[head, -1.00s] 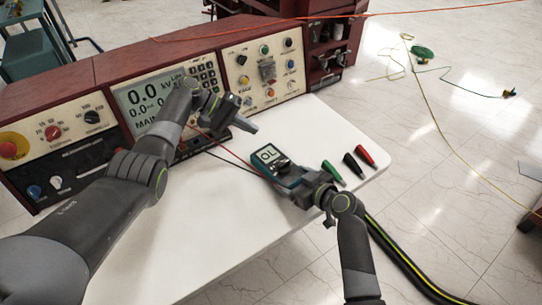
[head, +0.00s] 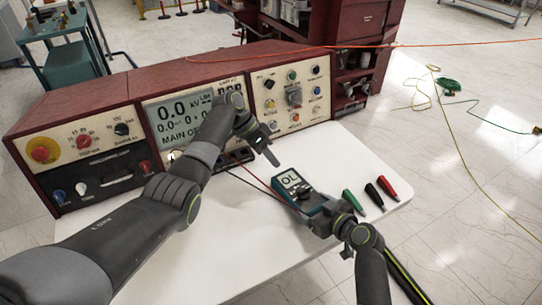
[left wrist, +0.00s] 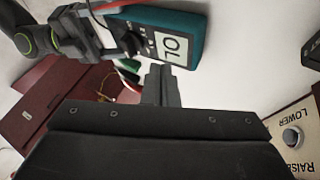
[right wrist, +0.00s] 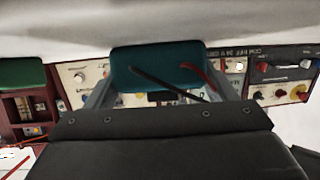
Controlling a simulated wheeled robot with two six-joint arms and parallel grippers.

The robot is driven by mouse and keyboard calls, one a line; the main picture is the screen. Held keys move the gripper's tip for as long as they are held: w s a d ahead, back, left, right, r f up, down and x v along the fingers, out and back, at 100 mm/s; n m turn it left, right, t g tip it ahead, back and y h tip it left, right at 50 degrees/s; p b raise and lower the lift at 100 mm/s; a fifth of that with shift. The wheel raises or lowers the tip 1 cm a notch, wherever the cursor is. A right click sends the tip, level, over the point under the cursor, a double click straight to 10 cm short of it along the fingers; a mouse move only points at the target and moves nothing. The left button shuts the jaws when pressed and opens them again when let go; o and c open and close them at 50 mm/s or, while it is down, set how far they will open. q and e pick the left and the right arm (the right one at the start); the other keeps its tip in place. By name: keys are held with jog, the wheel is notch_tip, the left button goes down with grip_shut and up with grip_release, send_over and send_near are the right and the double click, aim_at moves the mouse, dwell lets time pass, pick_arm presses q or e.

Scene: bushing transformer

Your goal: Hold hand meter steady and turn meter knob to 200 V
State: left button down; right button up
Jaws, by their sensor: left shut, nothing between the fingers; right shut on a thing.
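The hand meter (head: 290,181) is teal with a pale screen reading OL, above the white table's right part. It also shows in the left wrist view (left wrist: 186,40), and its teal back shows in the right wrist view (right wrist: 160,68). My right gripper (head: 316,212) is shut on the meter, with a finger at each side (right wrist: 160,92). My left gripper (head: 273,157) is shut and empty, its fingertips close to the meter but apart from it. In the left wrist view its fingertips (left wrist: 160,76) point toward the meter. The dark knob (left wrist: 135,42) is partly hidden near my right gripper.
A red console (head: 110,80) with a lit screen and knobs stands behind the table (head: 250,250). Green, black and red clips (head: 375,195) lie right of the meter. Red and black leads (head: 245,170) run from the console toward the meter.

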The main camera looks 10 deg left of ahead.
aim_at(291, 190)
pick_arm(q)
jog(key=x, duration=0.6)
jog(key=shift+d, duration=0.1)
jog(key=shift+s+d, duration=1.25)
jog(key=shift+s, duration=0.25)
